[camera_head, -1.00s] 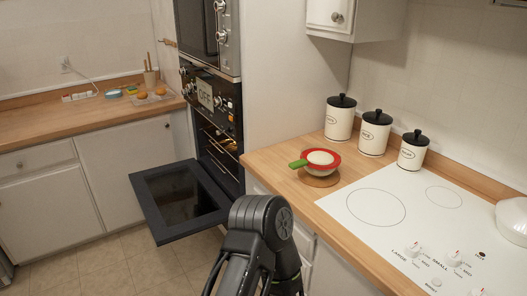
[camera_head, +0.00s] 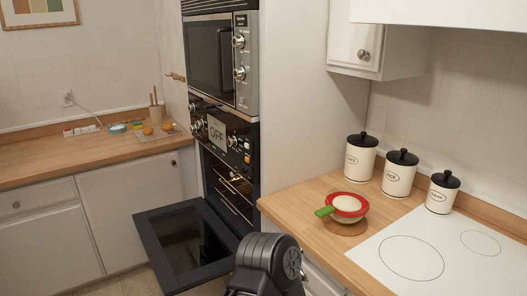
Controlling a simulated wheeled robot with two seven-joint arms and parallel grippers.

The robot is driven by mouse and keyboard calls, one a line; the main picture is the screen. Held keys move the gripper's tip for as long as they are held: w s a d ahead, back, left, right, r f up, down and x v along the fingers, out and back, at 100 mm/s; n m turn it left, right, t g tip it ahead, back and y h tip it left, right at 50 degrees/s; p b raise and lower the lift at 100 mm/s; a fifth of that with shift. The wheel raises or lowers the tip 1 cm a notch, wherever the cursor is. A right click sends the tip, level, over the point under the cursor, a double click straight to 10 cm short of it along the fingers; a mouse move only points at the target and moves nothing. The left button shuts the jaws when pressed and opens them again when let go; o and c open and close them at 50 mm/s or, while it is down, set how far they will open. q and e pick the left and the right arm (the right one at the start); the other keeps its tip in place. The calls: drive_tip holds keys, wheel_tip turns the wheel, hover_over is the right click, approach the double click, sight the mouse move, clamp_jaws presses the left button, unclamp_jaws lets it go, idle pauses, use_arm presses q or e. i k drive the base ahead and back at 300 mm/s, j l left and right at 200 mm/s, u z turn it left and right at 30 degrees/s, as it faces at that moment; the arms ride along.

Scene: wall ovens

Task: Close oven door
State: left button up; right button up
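The oven door (camera_head: 160,223) is a dark panel with a glass window, hinged at its lower edge and hanging open, roughly level, in front of the wall oven. The oven cavity (camera_head: 228,188) is exposed, with metal racks inside. The control panel (camera_head: 222,132) above it has knobs and a display reading OFF. One of my dark arms shows at the bottom centre, just right of the door and overlapping its near right corner in the picture. I cannot tell whether it touches the door. Neither gripper is in view.
A microwave (camera_head: 222,60) sits above the oven. Another counter (camera_head: 45,169) with white cabinets is at left.

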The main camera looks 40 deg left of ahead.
sight(187, 239)
drive_tip(key=i+j, duration=0.1)
drive_tip(key=j, duration=0.7)
drive_tip(key=i+j, duration=0.1)
drive_tip(key=j, duration=0.7)
drive_tip(key=i+j, duration=0.1)
drive_tip(key=j, duration=0.7)
drive_tip(key=i+j, duration=0.1)
drive_tip(key=j, duration=0.7)
drive_tip(key=i+j, duration=0.1)
drive_tip(key=j, duration=1.55)
drive_tip(key=i+z, duration=0.05)
drive_tip(key=i, duration=0.05)
